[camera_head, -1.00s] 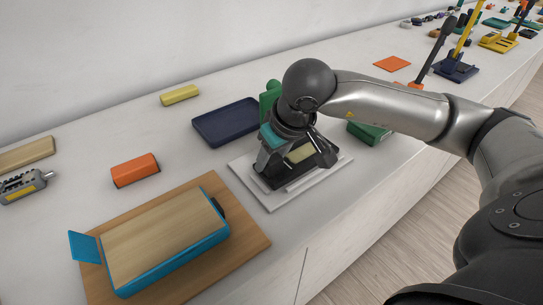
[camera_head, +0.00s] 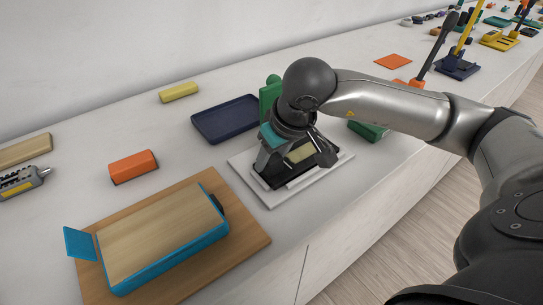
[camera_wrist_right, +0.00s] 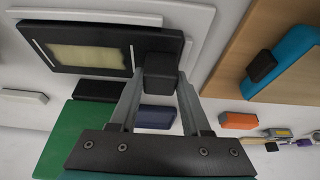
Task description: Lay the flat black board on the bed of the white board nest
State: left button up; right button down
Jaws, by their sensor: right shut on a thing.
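The flat black board (camera_head: 268,180) has a pale cream patch on its face. It is over the bed of the white board nest (camera_head: 273,200), inside the nest's outline; I cannot tell whether it rests fully on the bed. In the right wrist view the black board (camera_wrist_right: 88,63) is at the upper left, with the white nest (camera_wrist_right: 197,38) around it. My right gripper (camera_wrist_right: 161,78) is shut on a dark block-like part at the board's edge. In the head view my right gripper (camera_head: 296,158) hides part of board and nest. My left gripper is not in view.
A dark blue tray (camera_head: 228,120) is behind the nest. A green object (camera_head: 270,92) and a green block (camera_head: 370,131) are close to my right gripper. A wooden board with a blue-edged box (camera_head: 165,240) is at the front left. An orange block (camera_head: 133,167) is behind it.

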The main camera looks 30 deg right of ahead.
jog(key=shift+f, duration=0.1)
jog(key=shift+c, duration=1.4)
grip_release()
jog(key=p+v, duration=0.2)
jog(key=v, duration=1.3)
jog(key=shift+r, duration=0.2)
